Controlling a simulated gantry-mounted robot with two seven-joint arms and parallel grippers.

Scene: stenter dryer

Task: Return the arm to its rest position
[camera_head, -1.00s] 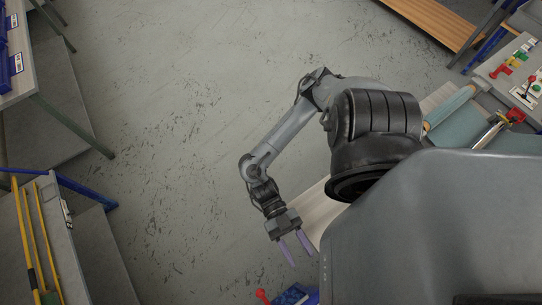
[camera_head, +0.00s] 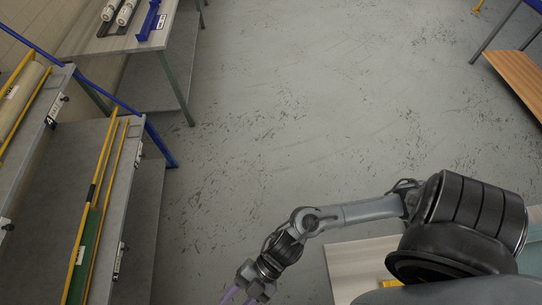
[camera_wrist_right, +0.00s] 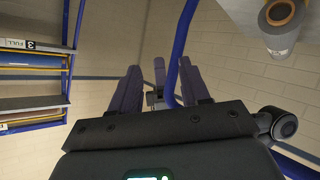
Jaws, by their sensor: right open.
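My right arm comes in from the right in the head view and reaches left over the grey floor. My right gripper (camera_head: 239,297) is at the bottom edge, its pale purple fingers partly cut off. In the right wrist view the gripper (camera_wrist_right: 160,85) has its dark purple fingers spread apart, with nothing seen held between them. My left gripper is not in view.
A rack with yellow rails (camera_head: 98,190) and blue posts stands at left, a table with rolls (camera_head: 125,38) behind it. Open floor (camera_head: 290,110) fills the middle. The wrist view shows shelves (camera_wrist_right: 35,90), a blue post (camera_wrist_right: 180,45) and a hanging roll (camera_wrist_right: 281,30).

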